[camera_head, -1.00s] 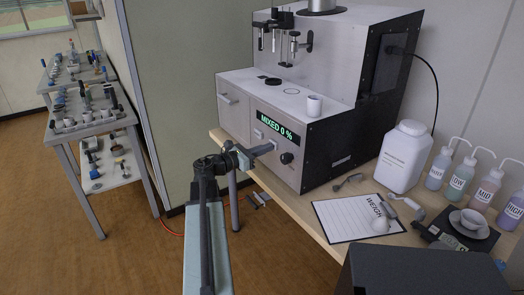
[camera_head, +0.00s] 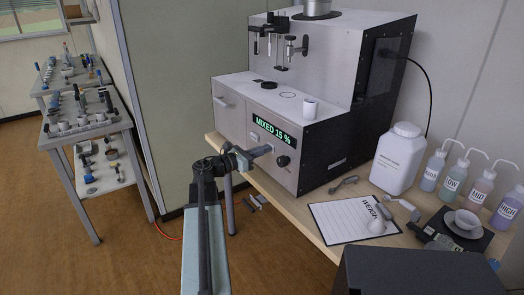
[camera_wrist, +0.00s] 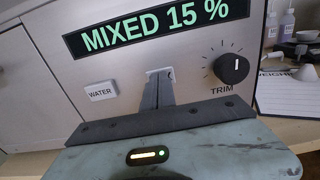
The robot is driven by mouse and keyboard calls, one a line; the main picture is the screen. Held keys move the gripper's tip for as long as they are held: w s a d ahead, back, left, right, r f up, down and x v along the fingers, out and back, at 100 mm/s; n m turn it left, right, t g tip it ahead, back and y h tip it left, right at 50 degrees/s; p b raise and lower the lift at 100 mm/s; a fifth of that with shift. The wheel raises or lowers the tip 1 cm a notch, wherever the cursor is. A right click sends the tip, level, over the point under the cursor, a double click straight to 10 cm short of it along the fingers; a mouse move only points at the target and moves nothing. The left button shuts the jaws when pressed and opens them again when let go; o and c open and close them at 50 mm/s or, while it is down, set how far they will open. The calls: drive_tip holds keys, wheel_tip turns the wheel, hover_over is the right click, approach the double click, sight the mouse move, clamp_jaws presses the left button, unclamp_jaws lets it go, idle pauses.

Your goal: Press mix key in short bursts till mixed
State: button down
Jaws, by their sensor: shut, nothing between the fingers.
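The soil analyser (camera_head: 236,114) is a grey-white box with a black side, standing on the bench. Its display (camera_head: 271,131) reads MIXED 15 % in green; the same display (camera_wrist: 160,25) is large in the wrist view. My gripper (camera_head: 268,150) is shut and empty, its tips at the front panel. In the wrist view my gripper (camera_wrist: 159,76) covers most of a pale key (camera_wrist: 151,72) between the WATER key (camera_wrist: 101,91) and the TRIM knob (camera_wrist: 231,68). The tips seem to touch this key. Its label is hidden.
To the right are a large white jar (camera_head: 398,160), several wash bottles (camera_head: 453,176), a WEIGH sheet (camera_head: 340,222) and a scale (camera_head: 436,233) with a bowl. A dark box (camera_head: 420,272) is at the front right.

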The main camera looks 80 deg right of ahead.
drive_tip(key=shift+s+d, duration=0.2)
drive_tip(key=shift+s, duration=0.2)
idle(0.4)
drive_tip(key=v, duration=1.4)
drive_tip(key=shift+w, duration=0.4)
drive_tip(key=shift+a, duration=0.15)
